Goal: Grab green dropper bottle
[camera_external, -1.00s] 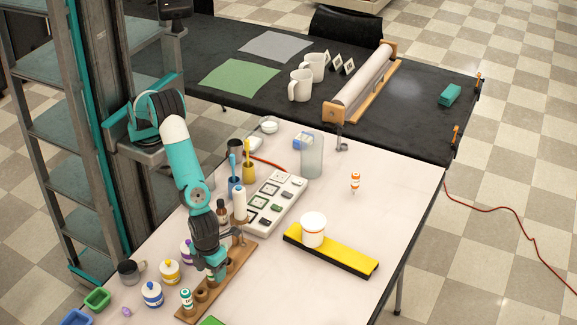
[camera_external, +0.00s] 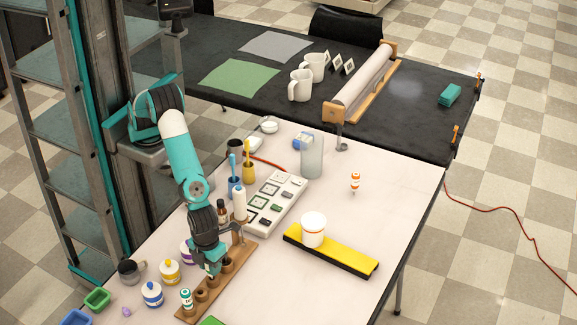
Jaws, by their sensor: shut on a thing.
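My gripper (camera_external: 211,268) is at the wooden rack (camera_external: 243,258), over its near-middle part. Its jaws are shut on a small green thing, which I take to be the green dropper bottle. The jaws hide most of it, and I cannot tell whether it is clear of its hole. A small white bottle with a green label and cap (camera_external: 186,298) stands upright at the near end of the rack, apart from my gripper.
Blue-lidded (camera_external: 152,294) and yellow-lidded (camera_external: 169,271) jars stand left of the rack. A brown bottle (camera_external: 222,210) and a white bottle (camera_external: 240,204) stand behind the gripper. A white tub (camera_external: 313,230) sits on a yellow-and-black bar (camera_external: 345,257). The table's right side is mostly clear.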

